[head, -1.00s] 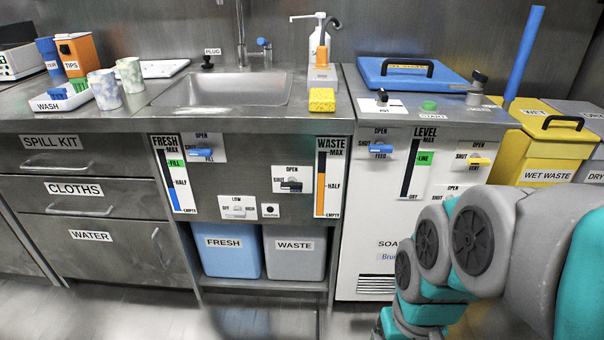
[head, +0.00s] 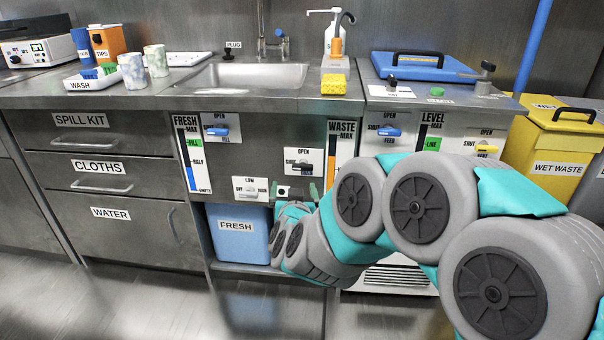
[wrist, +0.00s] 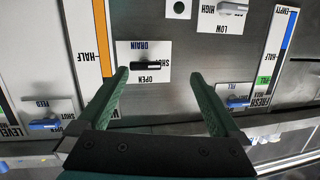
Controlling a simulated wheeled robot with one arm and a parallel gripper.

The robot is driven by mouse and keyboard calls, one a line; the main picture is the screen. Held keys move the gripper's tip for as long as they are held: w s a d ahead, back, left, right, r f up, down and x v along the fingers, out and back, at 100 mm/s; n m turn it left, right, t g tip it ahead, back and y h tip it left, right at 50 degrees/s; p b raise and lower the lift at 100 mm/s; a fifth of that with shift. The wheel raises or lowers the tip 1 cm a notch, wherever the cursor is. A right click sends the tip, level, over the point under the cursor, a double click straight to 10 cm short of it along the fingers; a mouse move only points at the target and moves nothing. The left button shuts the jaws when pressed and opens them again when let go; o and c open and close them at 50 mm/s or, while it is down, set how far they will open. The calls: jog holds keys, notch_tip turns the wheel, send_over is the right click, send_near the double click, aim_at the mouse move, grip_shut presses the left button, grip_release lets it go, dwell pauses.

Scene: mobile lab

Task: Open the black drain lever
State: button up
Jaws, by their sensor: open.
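The black drain lever (head: 304,168) sits on a white plate on the cabinet front, between the FRESH and WASTE gauges. In the wrist view, which is upside down, the black lever (wrist: 146,66) lies level in line with the word SHUT; OPEN is at another side of the plate. My gripper (head: 297,190) is just below the plate in the head view, partly hidden by my arm. In the wrist view my gripper (wrist: 159,75) is open and empty, its green fingers on either side of the lever's end, apparently short of it.
A LOW/HIGH switch (head: 250,189) is near my gripper at left. Blue levers marked FILL (head: 218,131) and FEED (head: 389,131) and a yellow lever (head: 487,149) are on other plates. The blue FRESH tank (head: 238,240) stands below. The counter edge overhangs above.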

aim_at(302, 168)
jog(key=w+h, duration=0.1)
jog(key=w, duration=0.2)
jog(key=w+d+t, duration=0.1)
jog(key=w, duration=0.2)
jog(key=w+t+h, duration=0.1)
jog(key=w, duration=0.1)
jog(key=shift+w+d+r+m+h+b, duration=0.2)
jog(key=shift+w+m+h+b, duration=0.1)
jog(key=shift+w+m+b, duration=0.1)
jog(key=shift+c, duration=0.4)
jog(key=c, duration=1.2)
jog(key=shift+c, duration=0.2)
